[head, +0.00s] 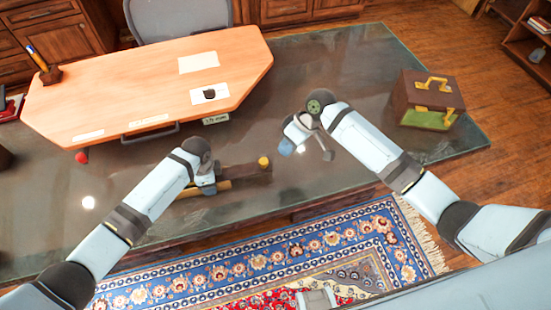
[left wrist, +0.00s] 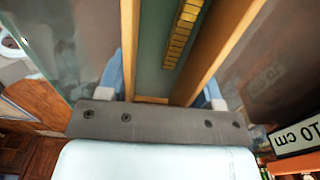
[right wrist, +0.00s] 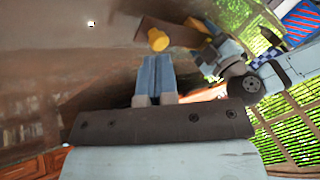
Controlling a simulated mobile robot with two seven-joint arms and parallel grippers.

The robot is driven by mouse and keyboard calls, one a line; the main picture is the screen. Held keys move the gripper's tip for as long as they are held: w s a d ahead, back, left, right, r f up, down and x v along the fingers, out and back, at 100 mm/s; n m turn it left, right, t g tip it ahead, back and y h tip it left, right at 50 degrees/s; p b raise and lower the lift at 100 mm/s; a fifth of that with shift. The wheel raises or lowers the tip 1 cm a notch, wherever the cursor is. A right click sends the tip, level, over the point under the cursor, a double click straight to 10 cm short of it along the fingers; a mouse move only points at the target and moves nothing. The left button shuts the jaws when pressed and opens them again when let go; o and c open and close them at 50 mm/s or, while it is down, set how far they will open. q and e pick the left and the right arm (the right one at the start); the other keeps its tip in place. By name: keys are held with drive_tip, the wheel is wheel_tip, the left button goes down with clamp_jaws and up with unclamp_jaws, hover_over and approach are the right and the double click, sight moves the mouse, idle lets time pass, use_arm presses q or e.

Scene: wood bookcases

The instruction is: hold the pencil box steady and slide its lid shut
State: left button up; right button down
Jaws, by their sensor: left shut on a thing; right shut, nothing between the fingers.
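The pencil box (head: 222,184) lies on the glass tabletop, with light wood side walls. Its dark lid (head: 247,174) is at the right and bears a yellow knob (head: 263,161). In the left wrist view the box's open part shows a green inside (left wrist: 154,60) with a yellow, notched strip (left wrist: 182,34). My left gripper (head: 208,188) is shut across the box's left end, one blue finger at each side wall. My right gripper (head: 286,149) is shut and empty, right of the knob. In the right wrist view its fingertips (right wrist: 156,60) appear close to the knob (right wrist: 158,40); contact is unclear.
A wooden board (head: 150,85) with papers and a pen holder (head: 48,72) lies behind the box. A red ball (head: 81,157) is at the left. A brown and green chest (head: 428,98) with gold handles stands at the right. Bare glass surrounds the box's right end.

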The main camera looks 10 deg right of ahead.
drive_tip(key=s+d+m+t+y, duration=0.1)
drive_tip(key=d+m+t+y, duration=0.15)
drive_tip(key=d+m, duration=0.7)
drive_tip(key=shift+m+y, duration=0.35)
drive_tip(key=x, duration=1)
drive_tip(key=shift+a+f, duration=0.15)
drive_tip(key=shift+a, duration=0.25)
drive_tip(key=a, duration=0.3)
drive_tip(key=shift+w+a, duration=0.1)
drive_tip(key=shift+w, duration=0.2)
drive_tip(key=shift+a, duration=0.35)
drive_tip(key=shift+a, duration=0.1)
approach(234, 173)
drive_tip(key=x, duration=0.4)
drive_tip(key=shift+w+a+f, duration=0.1)
drive_tip(key=shift+a+f, duration=0.15)
drive_tip(key=shift+a, duration=0.05)
